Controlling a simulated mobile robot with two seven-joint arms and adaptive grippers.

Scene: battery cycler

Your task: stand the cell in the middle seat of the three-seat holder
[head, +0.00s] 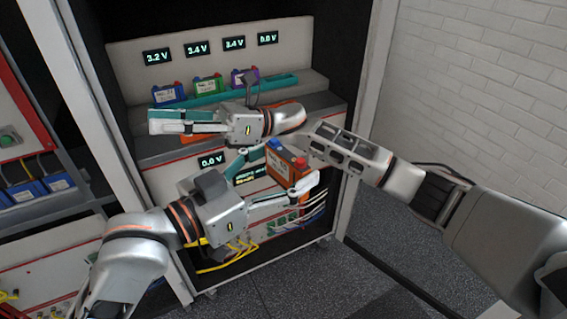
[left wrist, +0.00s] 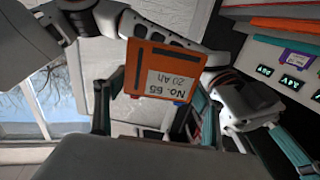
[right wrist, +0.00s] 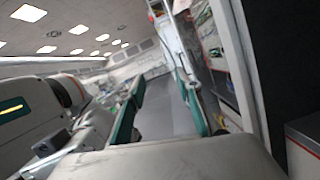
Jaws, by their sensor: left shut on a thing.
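The cell (head: 290,169) is an orange block labelled No. 65, 20 Ah, with a blue and a red terminal on top. My left gripper (head: 272,180) is shut on it and holds it slightly tilted, terminals up, in front of the cabinet. The cell also shows in the left wrist view (left wrist: 160,68), its label upside down. My right gripper (head: 170,121) is open and empty, pointing left before the upper shelf; its fingers stand apart in the right wrist view (right wrist: 160,112). I cannot make out the three-seat holder for sure.
Blue (head: 168,95), green (head: 207,86) and purple (head: 244,77) cells stand in a row on the upper shelf, under voltage displays. An orange thing is partly hidden behind my right gripper. Yellow cables (head: 222,262) hang low in the cabinet. My right forearm passes close behind the held cell.

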